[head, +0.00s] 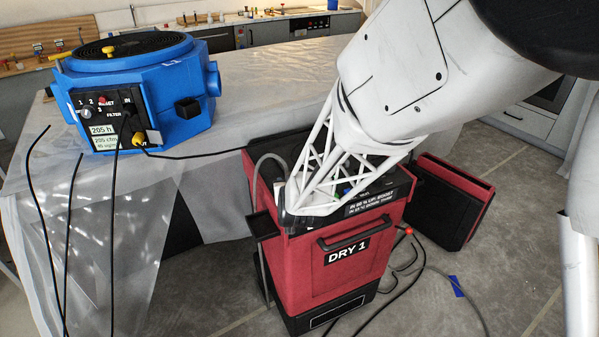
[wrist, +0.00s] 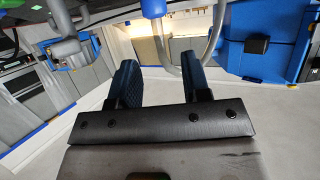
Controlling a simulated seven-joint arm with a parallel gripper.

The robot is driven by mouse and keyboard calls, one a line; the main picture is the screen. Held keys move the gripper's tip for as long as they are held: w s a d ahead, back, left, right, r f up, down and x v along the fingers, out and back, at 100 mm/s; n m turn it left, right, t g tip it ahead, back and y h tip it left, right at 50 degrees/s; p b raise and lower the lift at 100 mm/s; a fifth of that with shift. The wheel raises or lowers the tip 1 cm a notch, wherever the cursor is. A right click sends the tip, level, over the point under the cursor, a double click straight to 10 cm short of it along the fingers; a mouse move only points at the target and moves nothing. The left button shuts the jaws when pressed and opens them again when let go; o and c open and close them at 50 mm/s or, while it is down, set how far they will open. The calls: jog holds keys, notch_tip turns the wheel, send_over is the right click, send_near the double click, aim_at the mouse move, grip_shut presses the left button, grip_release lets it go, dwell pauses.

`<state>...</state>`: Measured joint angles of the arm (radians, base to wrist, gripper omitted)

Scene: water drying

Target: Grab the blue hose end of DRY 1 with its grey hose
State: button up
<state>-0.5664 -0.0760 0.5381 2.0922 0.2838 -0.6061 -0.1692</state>
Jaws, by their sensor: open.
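The red dryer labelled DRY 1 (head: 340,258) stands on the floor in the middle of the head view. My gripper (wrist: 156,68) is open, its two dark blue fingers apart, with nothing clearly held between them. In the head view, my white lattice wrist part hides much of the dryer's top. A blue hose end (wrist: 153,8) shows at the top of the wrist view, cut off by the frame edge. The grey hose (wrist: 216,32) curves down beyond the right finger, which partly hides it. In the head view, a grey hose (head: 262,160) arches at the dryer's upper left.
A blue machine (head: 140,90) with black cables stands on the plastic-covered table (head: 300,85) at left; it also shows in the wrist view (wrist: 268,45). Another red unit (head: 452,205) is right of DRY 1. A grey fitting with blue parts (wrist: 70,47) is at wrist-view left. Cables cross the floor.

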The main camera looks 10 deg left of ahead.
jog(key=shift+w, duration=0.1)
jog(key=shift+x, duration=1.2)
jog(key=shift+x, duration=2.55)
jog(key=shift+d+f, duration=0.1)
grip_shut()
